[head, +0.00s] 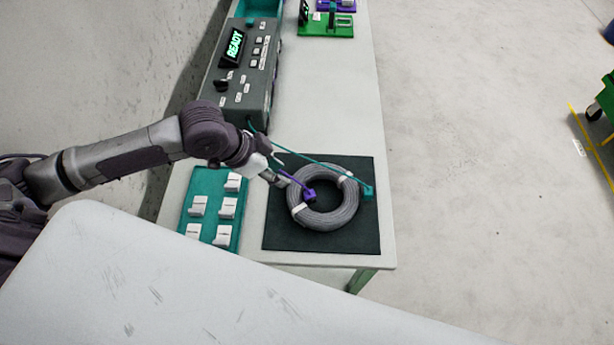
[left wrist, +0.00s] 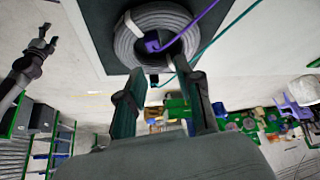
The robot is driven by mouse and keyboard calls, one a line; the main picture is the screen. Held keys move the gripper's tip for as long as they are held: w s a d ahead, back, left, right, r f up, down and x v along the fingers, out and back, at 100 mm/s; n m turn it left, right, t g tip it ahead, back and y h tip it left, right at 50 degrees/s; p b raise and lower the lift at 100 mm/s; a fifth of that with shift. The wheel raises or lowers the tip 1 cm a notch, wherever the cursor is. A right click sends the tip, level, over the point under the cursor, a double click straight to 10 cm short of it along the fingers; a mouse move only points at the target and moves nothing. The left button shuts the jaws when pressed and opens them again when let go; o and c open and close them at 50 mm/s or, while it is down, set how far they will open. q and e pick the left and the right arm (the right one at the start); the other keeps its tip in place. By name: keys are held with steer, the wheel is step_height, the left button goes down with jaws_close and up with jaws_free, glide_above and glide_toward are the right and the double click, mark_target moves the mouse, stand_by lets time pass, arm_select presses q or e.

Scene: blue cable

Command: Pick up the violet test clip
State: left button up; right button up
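The violet test clip (head: 309,195) sits at the inner left edge of a grey cable coil (head: 340,217), with a violet lead running from it toward the panel. In the left wrist view the violet clip (left wrist: 153,45) shows inside the ring, beyond my fingertips. My left gripper (head: 281,172) is just left of the coil, apart from the clip in the left wrist view. Its two fingers (left wrist: 166,83) are spread with nothing between them. My right gripper (left wrist: 44,44) shows small in the left wrist view, its fingers apart; it is outside the head view.
The coil lies on a black mat (head: 280,234). A teal clip (head: 368,192) with a teal lead is at the coil's right. A teal board (head: 211,211) with white blocks is left of the mat. A dark panel (head: 240,80) reading READY stands behind. The bench's right side is clear.

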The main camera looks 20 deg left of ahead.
arm_select(q)
glide_toward(309, 194)
steer(key=shift+d+f+p, duration=0.35)
steer(key=shift+d+f, duration=0.2)
steer(key=shift+f, duration=0.05)
steer(key=shift+w+d+f, duration=0.15)
steer(key=shift+w+f, duration=0.45)
steer(key=shift+f, duration=0.35)
steer(key=shift+w+d+f+p, duration=0.1)
steer(key=shift+d+f+p, duration=0.2)
steer(key=shift+f, duration=0.1)
steer(key=p+x, duration=0.1)
steer(key=x, duration=0.2)
steer(key=shift+d+f, duration=0.15)
steer(key=shift+f, duration=0.15)
steer(key=shift+w+d+f, duration=0.1)
steer(key=shift+w+f, duration=0.05)
steer(key=shift+f, duration=0.15)
steer(key=c, duration=0.3)
steer(key=shift+c, duration=0.9)
arm_select(e)
steer(key=s, duration=0.1)
steer(key=s+d+r, duration=0.1)
steer(key=s, duration=0.1)
steer(key=s+r, duration=0.1)
steer(key=shift+s+d, duration=0.15)
steer(key=shift+d, duration=0.05)
